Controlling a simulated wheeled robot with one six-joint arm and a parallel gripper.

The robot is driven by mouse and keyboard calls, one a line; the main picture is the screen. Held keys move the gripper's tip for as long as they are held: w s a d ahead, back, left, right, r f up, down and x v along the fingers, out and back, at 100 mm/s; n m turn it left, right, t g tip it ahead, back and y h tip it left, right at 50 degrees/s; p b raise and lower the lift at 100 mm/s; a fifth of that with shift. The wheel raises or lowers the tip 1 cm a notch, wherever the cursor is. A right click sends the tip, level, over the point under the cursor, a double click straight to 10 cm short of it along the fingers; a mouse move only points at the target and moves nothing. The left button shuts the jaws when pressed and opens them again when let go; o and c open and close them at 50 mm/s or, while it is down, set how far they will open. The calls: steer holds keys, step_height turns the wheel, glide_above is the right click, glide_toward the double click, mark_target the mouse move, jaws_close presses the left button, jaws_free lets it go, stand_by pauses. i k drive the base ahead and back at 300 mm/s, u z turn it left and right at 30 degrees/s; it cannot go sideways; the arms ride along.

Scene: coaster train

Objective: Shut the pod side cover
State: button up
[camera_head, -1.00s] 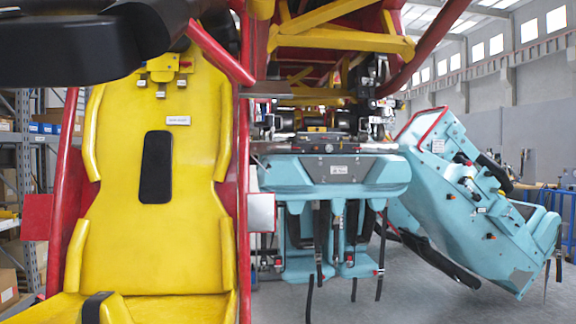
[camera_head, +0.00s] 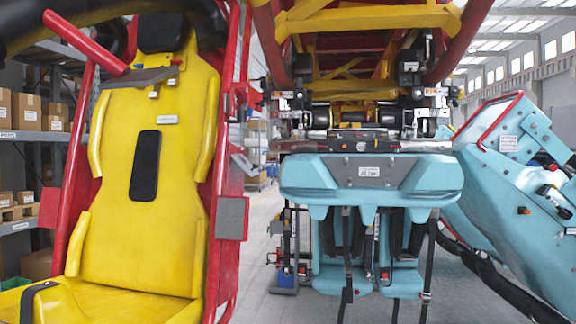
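A tilted light-blue pod body (camera_head: 500,170) with a red rail (camera_head: 490,120) along its edge stands at the right, cut off by the picture edge. A light-blue seat unit (camera_head: 370,173) hangs in the middle with black straps below it. A yellow seat (camera_head: 185,190) in a red frame (camera_head: 82,200) stands at the left. A grey plate (camera_head: 232,218) sits on the frame's right side. I cannot tell which panel is the pod side cover, or whether it is open. My gripper is not in view.
Yellow and red beams (camera_head: 350,20) cross overhead. Shelves with cardboard boxes (camera_head: 27,110) stand behind at the left. Grey floor (camera_head: 262,240) shows between the yellow seat and the middle unit. Thick black tubing (camera_head: 500,285) runs low at the right.

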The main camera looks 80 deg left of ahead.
mark_target(250, 169)
steer(key=i, duration=0.25)
steer(key=u, duration=2.7)
